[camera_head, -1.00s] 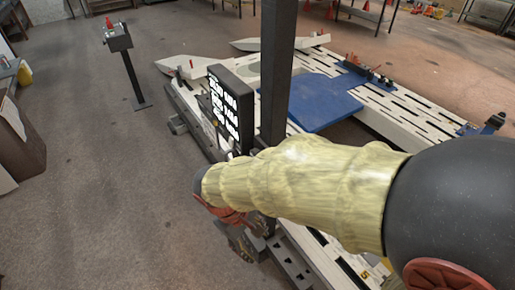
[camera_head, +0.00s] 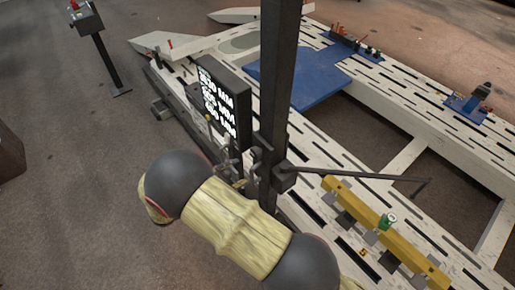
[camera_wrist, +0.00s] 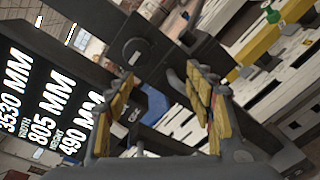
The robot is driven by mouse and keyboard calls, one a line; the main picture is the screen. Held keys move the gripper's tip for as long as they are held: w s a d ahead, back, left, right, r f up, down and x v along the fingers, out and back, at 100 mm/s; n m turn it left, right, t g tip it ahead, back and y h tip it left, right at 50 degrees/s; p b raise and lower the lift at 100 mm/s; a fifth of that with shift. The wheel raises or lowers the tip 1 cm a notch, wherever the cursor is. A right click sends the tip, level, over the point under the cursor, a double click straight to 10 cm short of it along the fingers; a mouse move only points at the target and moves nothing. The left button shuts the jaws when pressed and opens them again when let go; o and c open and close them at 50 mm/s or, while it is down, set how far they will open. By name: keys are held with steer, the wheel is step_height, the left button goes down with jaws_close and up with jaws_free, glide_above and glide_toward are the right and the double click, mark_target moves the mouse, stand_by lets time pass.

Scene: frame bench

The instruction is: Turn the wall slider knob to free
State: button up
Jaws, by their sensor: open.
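In the head view, a dark slider block (camera_head: 285,178) sits on the upright black post (camera_head: 274,90), with a thin rod running right from it. In the wrist view, a round dark knob (camera_wrist: 133,50) with a pale mark shows on a dark block, beyond my fingertips and apart from them. I cannot read its setting. My gripper (camera_wrist: 160,80) is open, with yellow-padded fingers and nothing held between them. In the head view my gripper (camera_head: 236,174) is small and partly hidden by my arm, close to the left of the post.
A black display board (camera_head: 222,105) with white millimetre figures stands just left of the post; it also fills the left of the wrist view (camera_wrist: 40,100). A white slotted frame bench with a blue plate (camera_head: 305,85) and a yellow beam (camera_head: 395,240) lies behind.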

mark_target(253, 155)
steer(key=shift+m+t+h, duration=0.4)
steer(key=shift+m+h, duration=0.1)
steer(key=w+d+r, duration=0.1)
steer(key=d, duration=0.1)
steer(key=w+d+r, duration=0.1)
steer(key=w+d, duration=0.1)
steer(key=w+d+r, duration=0.1)
steer(key=w+d, duration=0.1)
steer(key=shift+w+d+r+p, duration=0.1)
steer(key=shift+p, duration=0.2)
steer(key=c, duration=1.2)
steer(key=shift+o, duration=0.2)
